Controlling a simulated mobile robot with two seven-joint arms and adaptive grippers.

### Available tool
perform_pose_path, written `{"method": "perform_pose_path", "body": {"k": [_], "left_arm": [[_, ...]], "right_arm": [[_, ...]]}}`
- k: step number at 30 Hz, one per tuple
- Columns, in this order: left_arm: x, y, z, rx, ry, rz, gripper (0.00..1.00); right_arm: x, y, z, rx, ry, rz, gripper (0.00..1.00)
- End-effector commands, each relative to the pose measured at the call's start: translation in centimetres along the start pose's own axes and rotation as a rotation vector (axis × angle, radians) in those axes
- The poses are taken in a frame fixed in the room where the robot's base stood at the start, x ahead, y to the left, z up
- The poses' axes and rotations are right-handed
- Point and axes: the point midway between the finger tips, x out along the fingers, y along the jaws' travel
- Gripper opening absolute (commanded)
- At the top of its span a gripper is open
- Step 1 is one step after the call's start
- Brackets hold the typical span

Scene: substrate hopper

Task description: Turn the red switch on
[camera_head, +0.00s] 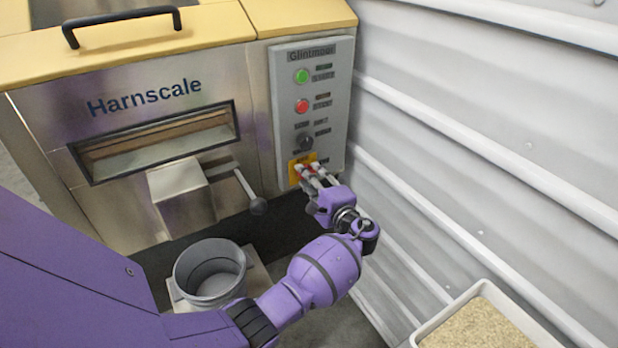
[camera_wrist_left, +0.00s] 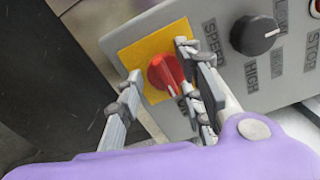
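The red switch (camera_wrist_left: 165,74) is a rotary knob on a yellow square plate (camera_wrist_left: 152,46) at the bottom of the grey control panel. In the head view the red switch (camera_head: 309,167) is partly hidden by my left gripper (camera_head: 312,174). In the left wrist view my left gripper (camera_wrist_left: 158,62) has its fingers spread on either side of the knob. A gap shows between the left finger and the knob. The right-hand fingers overlap the knob's edge in the picture; I cannot tell whether they touch it. My right gripper is not in view.
The panel (camera_head: 340,75) also has a green button (camera_head: 302,76), a red button (camera_head: 302,106) and a black dial (camera_head: 304,141). A lever (camera_head: 257,205) projects from the machine left of my gripper. A grey bucket (camera_head: 210,272) stands below. A corrugated wall (camera_head: 480,130) is close on the right.

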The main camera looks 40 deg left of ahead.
Motion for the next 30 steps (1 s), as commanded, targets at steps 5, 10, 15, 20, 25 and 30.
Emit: {"method": "perform_pose_path", "body": {"k": [5, 10, 15, 20, 25, 30], "left_arm": [[-0.2, 0.1, -0.2, 0.0, 0.005, 0.0, 0.45], [-0.1, -0.1, -0.1, -0.002, 0.002, -0.001, 0.45], [-1.2, 0.0, -0.1, -0.002, 0.003, 0.0, 0.45], [-4.3, 0.0, -0.2, -0.003, 0.005, 0.0, 0.45], [-8.0, 0.0, -0.2, -0.002, 0.005, 0.001, 0.45], [-10.8, 0.1, -0.2, -0.001, 0.005, 0.001, 0.45]], "right_arm": [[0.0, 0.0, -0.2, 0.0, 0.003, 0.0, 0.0], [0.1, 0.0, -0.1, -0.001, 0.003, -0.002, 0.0], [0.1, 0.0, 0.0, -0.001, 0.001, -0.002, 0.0], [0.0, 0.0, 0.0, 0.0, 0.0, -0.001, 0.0], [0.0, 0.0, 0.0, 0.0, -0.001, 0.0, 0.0], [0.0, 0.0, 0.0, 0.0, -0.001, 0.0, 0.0]]}}
